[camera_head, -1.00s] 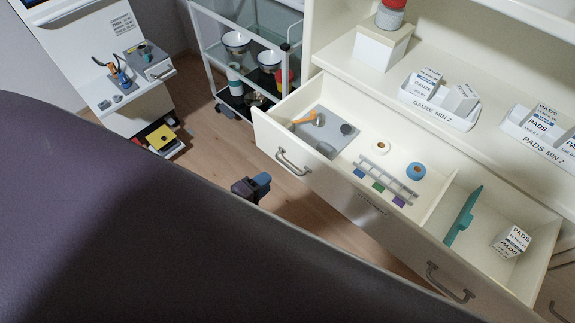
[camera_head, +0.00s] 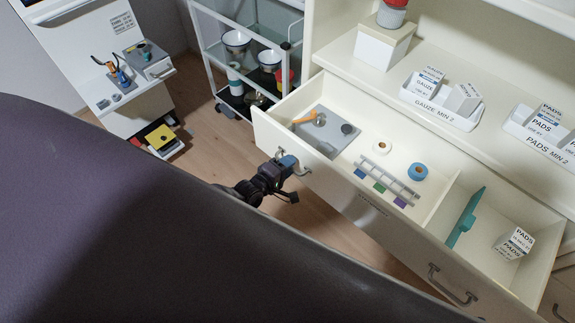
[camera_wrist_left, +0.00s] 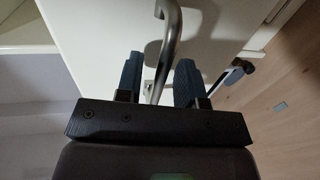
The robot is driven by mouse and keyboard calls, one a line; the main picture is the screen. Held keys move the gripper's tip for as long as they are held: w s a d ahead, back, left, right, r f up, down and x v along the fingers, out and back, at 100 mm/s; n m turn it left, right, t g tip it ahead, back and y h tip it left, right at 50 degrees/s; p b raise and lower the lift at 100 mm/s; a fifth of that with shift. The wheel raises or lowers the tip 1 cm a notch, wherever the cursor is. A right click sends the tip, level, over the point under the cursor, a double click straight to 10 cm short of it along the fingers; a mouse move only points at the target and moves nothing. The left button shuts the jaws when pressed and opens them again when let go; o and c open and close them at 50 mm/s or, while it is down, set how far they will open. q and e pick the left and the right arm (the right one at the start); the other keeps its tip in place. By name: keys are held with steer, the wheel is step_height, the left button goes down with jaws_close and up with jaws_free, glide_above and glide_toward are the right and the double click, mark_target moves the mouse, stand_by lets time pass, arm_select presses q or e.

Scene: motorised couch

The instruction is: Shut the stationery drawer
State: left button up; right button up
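The wide cream drawer (camera_head: 335,187) stands pulled out of the cabinet in the head view. It holds a grey tray, tape rolls, a small rack with coloured clips, a teal tool and a pads box. My left gripper (camera_head: 289,164) is at the drawer's left metal handle (camera_head: 305,172) and partly covers it. In the left wrist view, the two blue fingers of my left gripper (camera_wrist_left: 158,72) are apart, with the curved handle (camera_wrist_left: 172,28) between them. A gap shows on at least the right side of the handle. My right gripper is not in view.
The dark padded couch (camera_head: 130,220) fills the lower left, close to my left arm. A cart with shelves (camera_head: 207,62) and a white unit (camera_head: 95,65) stand behind. Bare floor (camera_head: 215,150) lies between the couch and drawer.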

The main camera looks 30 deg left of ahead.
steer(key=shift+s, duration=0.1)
arm_select(q)
steer(key=shift+c, duration=0.8)
jaws_close()
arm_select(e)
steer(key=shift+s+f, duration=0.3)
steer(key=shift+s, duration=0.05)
